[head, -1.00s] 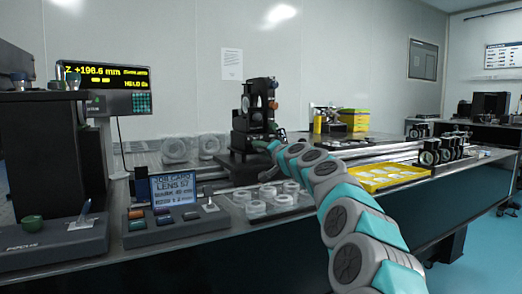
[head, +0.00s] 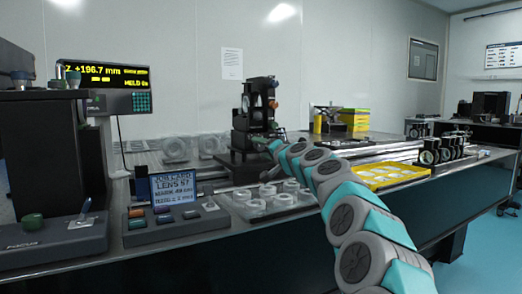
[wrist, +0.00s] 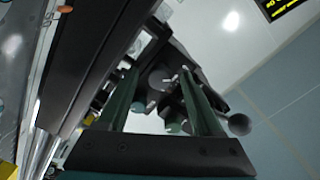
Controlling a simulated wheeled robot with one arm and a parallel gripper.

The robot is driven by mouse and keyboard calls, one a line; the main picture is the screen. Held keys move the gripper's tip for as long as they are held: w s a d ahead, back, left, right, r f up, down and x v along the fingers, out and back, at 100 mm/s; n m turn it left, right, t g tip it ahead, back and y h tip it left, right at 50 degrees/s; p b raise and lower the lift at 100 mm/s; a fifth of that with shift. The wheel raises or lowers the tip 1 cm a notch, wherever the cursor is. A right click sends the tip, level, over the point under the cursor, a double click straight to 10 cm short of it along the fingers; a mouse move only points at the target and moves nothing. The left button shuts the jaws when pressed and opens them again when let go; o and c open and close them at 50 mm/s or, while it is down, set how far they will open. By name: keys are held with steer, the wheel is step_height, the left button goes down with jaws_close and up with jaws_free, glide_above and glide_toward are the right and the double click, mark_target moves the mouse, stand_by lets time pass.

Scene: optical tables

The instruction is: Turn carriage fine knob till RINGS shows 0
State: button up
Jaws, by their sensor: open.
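The black carriage (head: 255,115) with its stacked optics stands on the bench at the centre of the head view. My gripper (head: 268,143) reaches its right side, and its tips are hard to make out there. In the wrist view my gripper (wrist: 160,76) has its two green fingers apart, with a dark round knob (wrist: 161,79) between them. I cannot tell whether the fingers touch it. The readout (head: 104,77) shows Z +196.7 mm in yellow; the smaller text at its right, where a RINGS value might be, is too blurred to read.
A job card screen (head: 174,187) reading LENS 57 stands on a button console at the front left. A tray of clear rings (head: 270,212) lies in front of the carriage. A yellow tray (head: 390,186) and lens mounts (head: 447,152) are at the right.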

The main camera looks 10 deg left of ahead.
steer(key=b+v, duration=0.1)
steer(key=v, duration=0.6)
stand_by(0.4)
